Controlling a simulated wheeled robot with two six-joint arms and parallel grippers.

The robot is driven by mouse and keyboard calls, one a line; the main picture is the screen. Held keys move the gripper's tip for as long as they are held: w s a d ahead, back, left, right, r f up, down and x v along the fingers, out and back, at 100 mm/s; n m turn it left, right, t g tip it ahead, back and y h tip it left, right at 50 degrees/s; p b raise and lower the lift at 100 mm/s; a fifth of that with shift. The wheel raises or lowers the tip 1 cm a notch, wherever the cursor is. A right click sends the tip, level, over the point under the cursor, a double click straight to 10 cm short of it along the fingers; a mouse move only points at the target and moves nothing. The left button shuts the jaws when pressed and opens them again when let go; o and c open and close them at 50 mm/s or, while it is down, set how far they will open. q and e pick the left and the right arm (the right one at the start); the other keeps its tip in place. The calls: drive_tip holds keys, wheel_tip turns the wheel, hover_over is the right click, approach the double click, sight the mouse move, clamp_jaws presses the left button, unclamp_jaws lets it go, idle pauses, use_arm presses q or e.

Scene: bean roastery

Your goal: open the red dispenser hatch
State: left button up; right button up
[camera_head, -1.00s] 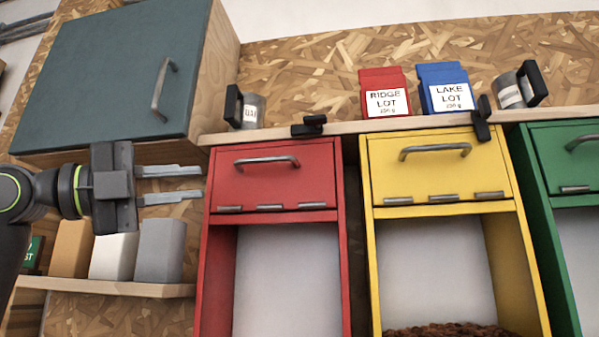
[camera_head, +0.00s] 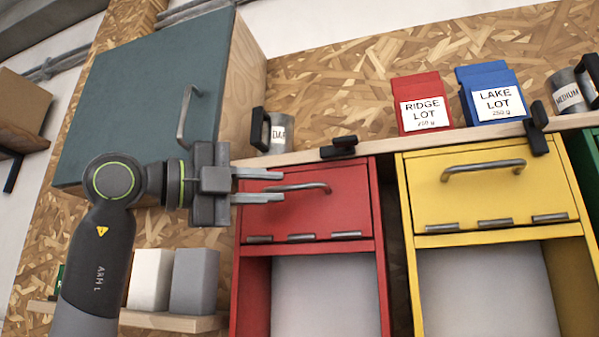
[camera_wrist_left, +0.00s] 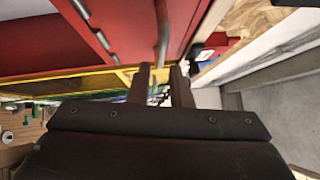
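The red dispenser hatch (camera_head: 345,215) is a closed flap with a grey bar handle (camera_head: 305,187) near its top and hinges along its bottom edge. My left gripper (camera_head: 280,187) is at the left end of this handle, its fingers open and apart, one above the other. In the left wrist view the handle (camera_wrist_left: 162,35) runs down toward the gap between the fingertips (camera_wrist_left: 159,72); whether they touch it I cannot tell. A black latch (camera_head: 338,147) lies about level on the shelf edge above the red hatch. My right gripper is out of view.
The yellow dispenser hatch (camera_head: 495,190) is to the right, with an upright black latch (camera_head: 537,115) over its top edge. The teal cabinet (camera_head: 140,90) is close above my left arm. Red and blue bags (camera_head: 492,103) and metal mugs stand on the shelf (camera_head: 300,158).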

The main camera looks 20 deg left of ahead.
sight(294, 188)
use_arm(q)
drive_tip(key=p+x, duration=0.1)
drive_tip(key=x, duration=0.3)
drive_tip(key=shift+w+d+r+p, duration=0.15)
drive_tip(key=shift+p, duration=0.25)
drive_tip(key=shift+w+d, duration=0.45)
clamp_jaws()
